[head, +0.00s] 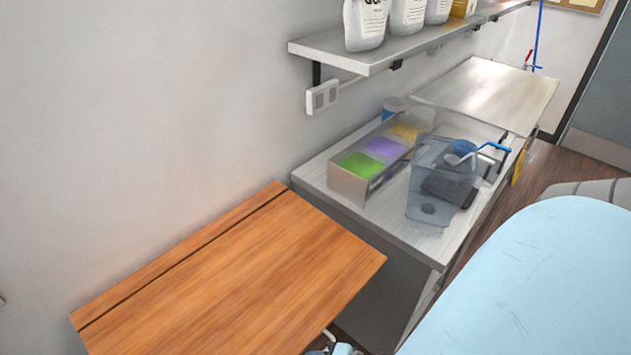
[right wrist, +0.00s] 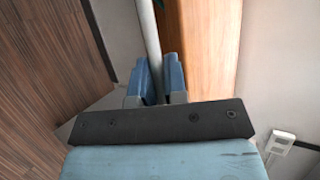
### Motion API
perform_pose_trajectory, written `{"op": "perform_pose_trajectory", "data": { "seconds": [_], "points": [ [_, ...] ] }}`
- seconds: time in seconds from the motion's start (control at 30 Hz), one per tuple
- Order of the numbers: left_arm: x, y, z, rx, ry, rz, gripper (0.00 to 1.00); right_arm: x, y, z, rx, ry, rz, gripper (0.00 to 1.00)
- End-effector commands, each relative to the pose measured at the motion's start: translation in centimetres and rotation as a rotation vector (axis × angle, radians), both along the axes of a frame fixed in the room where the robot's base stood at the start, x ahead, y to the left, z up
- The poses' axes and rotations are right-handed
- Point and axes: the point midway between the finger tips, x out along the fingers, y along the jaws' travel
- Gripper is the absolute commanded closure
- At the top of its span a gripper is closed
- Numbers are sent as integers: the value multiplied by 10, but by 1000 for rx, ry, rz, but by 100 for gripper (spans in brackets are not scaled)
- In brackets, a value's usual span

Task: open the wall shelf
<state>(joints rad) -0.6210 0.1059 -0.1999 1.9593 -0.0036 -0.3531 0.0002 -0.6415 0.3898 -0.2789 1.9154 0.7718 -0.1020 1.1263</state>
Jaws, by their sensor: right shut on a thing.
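The wall shelf (head: 235,285) is a wooden board with a dark seam near the wall, at the lower left of the head view. The board stands out from the wall and looks about level. In the right wrist view its wood (right wrist: 208,45) is beside my right gripper (right wrist: 158,75). That gripper has blue fingers shut on a pale grey bar (right wrist: 148,35) close to the board. In the head view only a little of the bar and blue gripper parts show at the bottom edge, below the shelf's front edge. My left gripper is not in view.
A grey counter (head: 405,235) right of the shelf holds a box of coloured compartments (head: 345,183) and a clear bin (head: 432,210). A grey shelf (head: 335,50) with white bags (head: 366,25) is above. A socket (head: 322,97) is on the wall.

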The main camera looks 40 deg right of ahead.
Motion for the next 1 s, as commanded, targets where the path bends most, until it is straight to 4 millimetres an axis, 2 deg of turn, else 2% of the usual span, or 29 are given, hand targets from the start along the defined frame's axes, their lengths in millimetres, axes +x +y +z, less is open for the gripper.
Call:
{"op": "perform_pose_trajectory", "data": {
  "seconds": [0.03,0.1,0.13,0.67,0.87,1.0],
  "points": [
    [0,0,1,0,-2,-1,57,2,0,2,4,-5,-4,80],
    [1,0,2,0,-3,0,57,2,0,2,3,-5,-3,64],
    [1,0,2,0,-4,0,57,2,0,2,3,-5,-3,64],
    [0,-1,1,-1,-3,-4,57,1,-1,2,0,-5,-2,64],
    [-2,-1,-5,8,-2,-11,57,-21,-12,10,-1,-3,0,64],
    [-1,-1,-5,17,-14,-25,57,-47,-23,22,-1,2,2,64]
  ]
}}
